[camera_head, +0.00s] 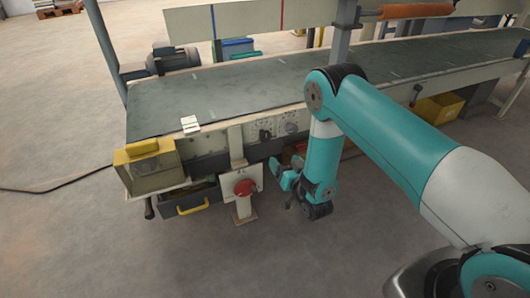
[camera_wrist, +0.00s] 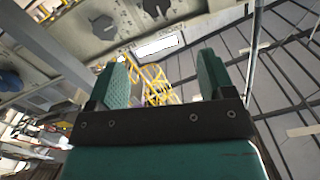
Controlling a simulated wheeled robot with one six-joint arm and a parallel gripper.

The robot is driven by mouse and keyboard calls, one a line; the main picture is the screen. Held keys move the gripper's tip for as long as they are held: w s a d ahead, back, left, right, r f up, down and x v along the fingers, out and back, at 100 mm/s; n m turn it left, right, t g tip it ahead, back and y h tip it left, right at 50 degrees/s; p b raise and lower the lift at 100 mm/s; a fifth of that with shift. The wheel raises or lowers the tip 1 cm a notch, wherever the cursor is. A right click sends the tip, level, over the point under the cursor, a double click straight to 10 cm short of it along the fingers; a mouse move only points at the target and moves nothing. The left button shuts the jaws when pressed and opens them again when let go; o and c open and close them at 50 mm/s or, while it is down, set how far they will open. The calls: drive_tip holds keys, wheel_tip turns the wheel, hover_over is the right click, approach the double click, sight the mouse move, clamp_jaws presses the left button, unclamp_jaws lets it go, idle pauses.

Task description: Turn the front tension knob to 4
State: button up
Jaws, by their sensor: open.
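Two dark knobs sit on the front side panel of the conveyor in the head view: a left knob (camera_head: 265,134) and a right knob (camera_head: 292,127). I cannot tell which is the front tension knob, and the dial numbers are too small to read. In the wrist view one dark knob (camera_wrist: 103,26) shows at the upper left, and another (camera_wrist: 153,6) is partly cut off at the top edge. My gripper (camera_wrist: 162,78) is open with nothing between its fingers. In the head view my gripper (camera_head: 283,176) is below and in front of the panel, apart from both knobs.
A red button (camera_head: 244,187) stands on a post left of my gripper. A yellow-framed box (camera_head: 150,165) and an open drawer with a yellow handle (camera_head: 192,205) are farther left. The conveyor belt (camera_head: 230,92) runs behind. The floor in front is clear.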

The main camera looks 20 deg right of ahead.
sight(266, 139)
drive_tip(key=shift+t, duration=0.3)
drive_tip(key=w+b, duration=0.1)
drive_tip(key=w, duration=0.4)
drive_tip(key=w+a+f+b, duration=0.1)
drive_tip(key=w+b, duration=0.1)
drive_tip(key=w, duration=0.3)
drive_tip(key=w+a+f+b, duration=0.1)
drive_tip(key=w+b, duration=0.1)
drive_tip(key=w, duration=0.3)
drive_tip(key=shift+w+a, duration=0.1)
drive_tip(key=shift+w+a+r, duration=0.1)
drive_tip(key=shift+w+r, duration=0.05)
drive_tip(key=shift+w, duration=0.4)
drive_tip(key=c, duration=0.9)
